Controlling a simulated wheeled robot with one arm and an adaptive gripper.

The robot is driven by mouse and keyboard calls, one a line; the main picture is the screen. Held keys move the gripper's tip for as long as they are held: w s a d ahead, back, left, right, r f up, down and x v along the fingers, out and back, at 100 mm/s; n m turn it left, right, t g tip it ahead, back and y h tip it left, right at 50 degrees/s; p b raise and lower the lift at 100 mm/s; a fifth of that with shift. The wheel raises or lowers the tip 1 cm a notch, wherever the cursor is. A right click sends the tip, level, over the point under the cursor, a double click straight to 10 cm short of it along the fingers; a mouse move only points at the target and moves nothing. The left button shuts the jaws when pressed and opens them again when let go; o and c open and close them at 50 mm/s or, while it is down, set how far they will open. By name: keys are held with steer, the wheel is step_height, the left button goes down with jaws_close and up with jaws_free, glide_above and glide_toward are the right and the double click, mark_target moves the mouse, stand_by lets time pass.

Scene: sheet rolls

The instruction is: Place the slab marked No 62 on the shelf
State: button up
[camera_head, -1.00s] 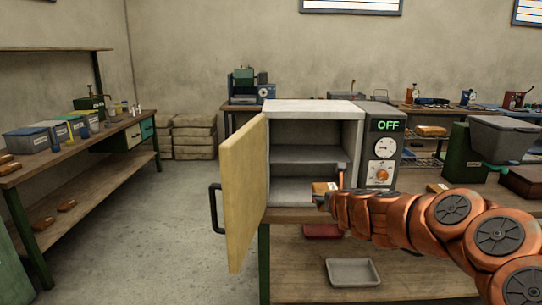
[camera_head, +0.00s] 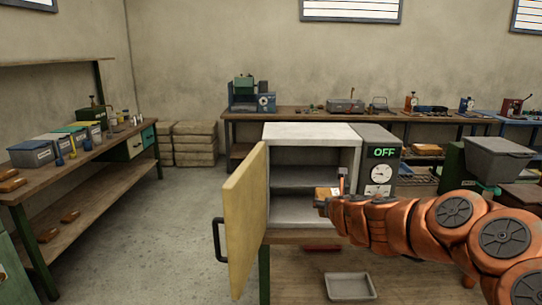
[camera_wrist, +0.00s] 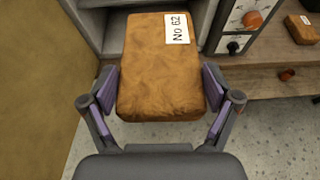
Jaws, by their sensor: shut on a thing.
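The slab marked No 62 (camera_wrist: 155,75) is an orange-brown block with a white label. My gripper (camera_wrist: 160,90) is shut on it, with a finger at each side, in the wrist view. In the head view the slab (camera_head: 327,191) shows small at the end of my arm, in front of the open cabinet (camera_head: 310,131). The cabinet's inner shelf (camera_head: 295,183) splits it into an upper and a lower compartment. The slab is at about the shelf's height, near the opening's right side. Whether any of it is inside, I cannot tell.
The cabinet's yellow door (camera_head: 245,220) stands open at the left, with a black handle. The control panel (camera_head: 382,170) at the right reads OFF. A grey tray (camera_head: 350,287) lies below the bench. Another brown slab (camera_wrist: 302,29) lies on the bench at the right.

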steer(key=s+f+m+h, duration=0.1)
steer(key=s+m+h, duration=0.1)
steer(key=s, duration=0.7)
steer(key=shift+s+a+f+m+g+h, duration=0.15)
steer(key=shift+f+m+g+h, duration=0.2)
steer(key=shift+h, duration=0.25)
